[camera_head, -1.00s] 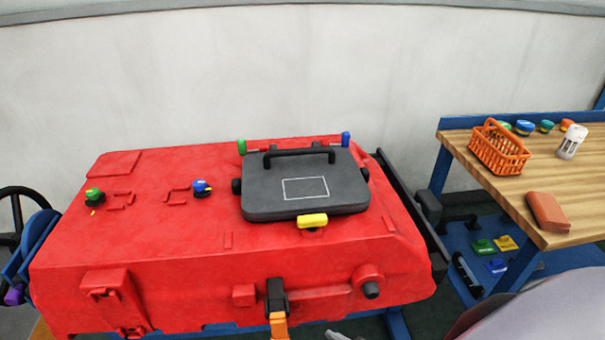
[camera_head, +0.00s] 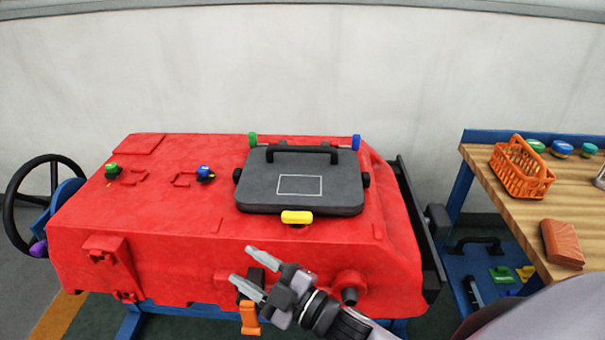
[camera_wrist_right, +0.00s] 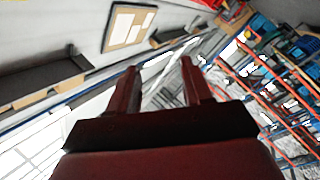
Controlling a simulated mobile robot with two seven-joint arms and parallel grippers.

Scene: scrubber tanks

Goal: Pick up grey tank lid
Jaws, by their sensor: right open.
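The grey tank lid (camera_head: 330,189) lies flat on top of the red scrubber tank (camera_head: 170,232), toward its right end. It has a black bar handle (camera_head: 302,149) along its far edge, a white rectangle outline on top and a yellow latch (camera_head: 297,217) at its near edge. My right gripper (camera_head: 247,268) is in front of the tank's near side, below and left of the lid, apart from it. Its two fingers are spread and empty. The right wrist view shows the open fingers (camera_wrist_right: 162,88) with only distant room behind them. My left gripper is not in view.
A wooden table (camera_head: 510,220) at the right holds an orange basket (camera_head: 523,170) and a brown-orange block (camera_head: 562,244). Green and blue knobs stand on the tank. A black steering wheel (camera_head: 50,200) is at the left. An orange-ended strap (camera_head: 249,318) hangs at the tank's front.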

